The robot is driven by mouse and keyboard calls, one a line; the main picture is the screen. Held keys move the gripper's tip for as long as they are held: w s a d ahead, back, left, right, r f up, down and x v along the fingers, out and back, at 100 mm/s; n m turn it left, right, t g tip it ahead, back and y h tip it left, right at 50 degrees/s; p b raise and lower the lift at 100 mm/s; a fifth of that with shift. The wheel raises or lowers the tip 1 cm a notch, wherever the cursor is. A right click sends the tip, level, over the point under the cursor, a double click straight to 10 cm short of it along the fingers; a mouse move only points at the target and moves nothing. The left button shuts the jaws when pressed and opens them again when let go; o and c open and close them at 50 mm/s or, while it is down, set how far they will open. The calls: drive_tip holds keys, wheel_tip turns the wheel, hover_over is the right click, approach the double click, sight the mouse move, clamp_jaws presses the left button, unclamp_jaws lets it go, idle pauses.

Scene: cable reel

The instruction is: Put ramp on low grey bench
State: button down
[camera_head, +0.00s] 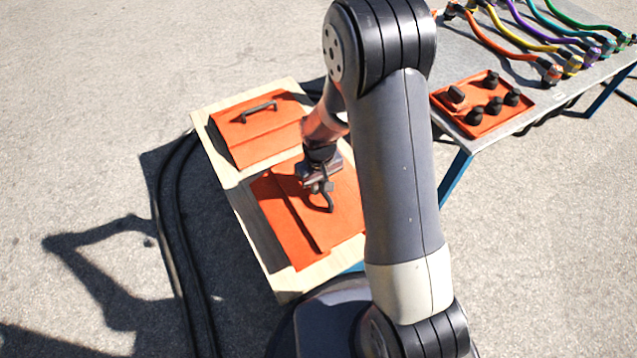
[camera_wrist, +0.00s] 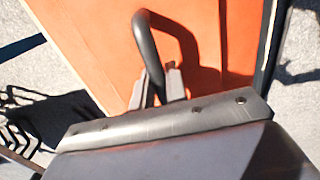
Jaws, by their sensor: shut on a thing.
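Two orange ramp panels with dark handles show in the head view. The near ramp (camera_head: 297,236) is over the front half of a pale wooden frame, and a dark strip shows along its left side. My gripper (camera_head: 324,187) is shut on this ramp's handle (camera_head: 329,202). In the wrist view the fingers (camera_wrist: 163,84) close around the looped handle (camera_wrist: 153,30), with the orange ramp surface (camera_wrist: 90,42) below. I cannot tell whether the ramp is clear of the frame. A grey-topped bench (camera_head: 462,58) with blue legs stands at the upper right.
The other orange ramp (camera_head: 262,143) lies in the back half of the wooden frame (camera_head: 207,140). The grey bench holds an orange panel with black knobs (camera_head: 479,118) and several coloured cables (camera_head: 530,40). Black cables (camera_head: 172,240) run along the ground left of the frame.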

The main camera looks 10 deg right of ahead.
sight(319, 197)
drive_tip(key=shift+w+f+b, duration=0.1)
drive_tip(key=shift+f+b, duration=0.7)
drive_tip(key=shift+f, duration=1.95)
drive_tip(key=shift+f, duration=0.15)
drive_tip(key=c, duration=1.4)
unclamp_jaws()
wheel_tip(319, 197, up, 12)
drive_tip(key=p, duration=0.4)
